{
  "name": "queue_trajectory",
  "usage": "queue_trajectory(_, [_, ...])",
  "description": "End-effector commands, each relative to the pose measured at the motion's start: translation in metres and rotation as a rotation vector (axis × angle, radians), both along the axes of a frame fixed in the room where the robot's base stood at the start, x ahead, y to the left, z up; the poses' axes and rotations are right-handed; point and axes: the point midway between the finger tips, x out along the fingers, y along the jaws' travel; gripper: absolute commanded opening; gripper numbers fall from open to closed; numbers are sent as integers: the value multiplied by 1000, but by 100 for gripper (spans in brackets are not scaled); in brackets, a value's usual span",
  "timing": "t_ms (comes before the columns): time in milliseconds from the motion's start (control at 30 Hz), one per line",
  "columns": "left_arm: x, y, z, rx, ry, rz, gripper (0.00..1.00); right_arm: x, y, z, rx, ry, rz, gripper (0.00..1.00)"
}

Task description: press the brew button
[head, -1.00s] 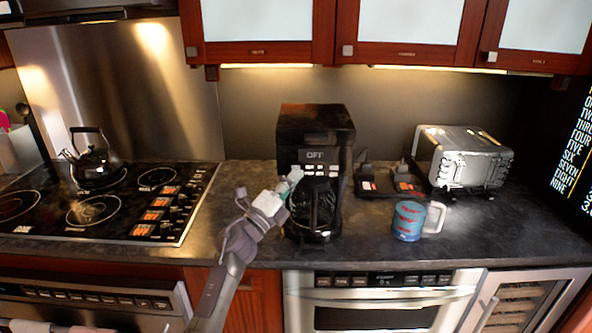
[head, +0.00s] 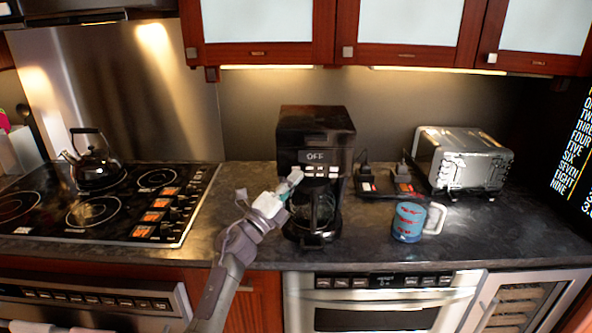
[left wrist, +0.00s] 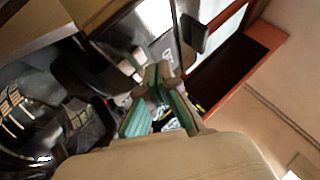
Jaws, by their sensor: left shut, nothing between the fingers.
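The black coffee maker (head: 316,140) stands on the counter in the middle of the head view. Its display reads OFF, and a row of small light buttons (head: 321,169) runs just below it. A glass carafe (head: 318,212) sits in its base. My left gripper (head: 297,176) is shut and empty, its tips at the left end of the button row; I cannot tell if they touch. In the left wrist view, the green-padded fingers (left wrist: 160,92) are close to the dark machine front. Part of the button row is hidden by the fingers. My right gripper is not in view.
A blue mug (head: 408,222) stands to the right of the coffee maker, with a toaster (head: 466,160) behind it. A kettle (head: 94,163) sits on the stove at left. The counter is clear between stove and coffee maker.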

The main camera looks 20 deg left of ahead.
Motion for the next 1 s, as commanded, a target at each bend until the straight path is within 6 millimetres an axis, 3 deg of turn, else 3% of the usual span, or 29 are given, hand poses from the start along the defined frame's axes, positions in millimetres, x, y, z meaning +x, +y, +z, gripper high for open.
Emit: queue_trajectory(1000, [11,3,0,0,0,0,0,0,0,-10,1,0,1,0])
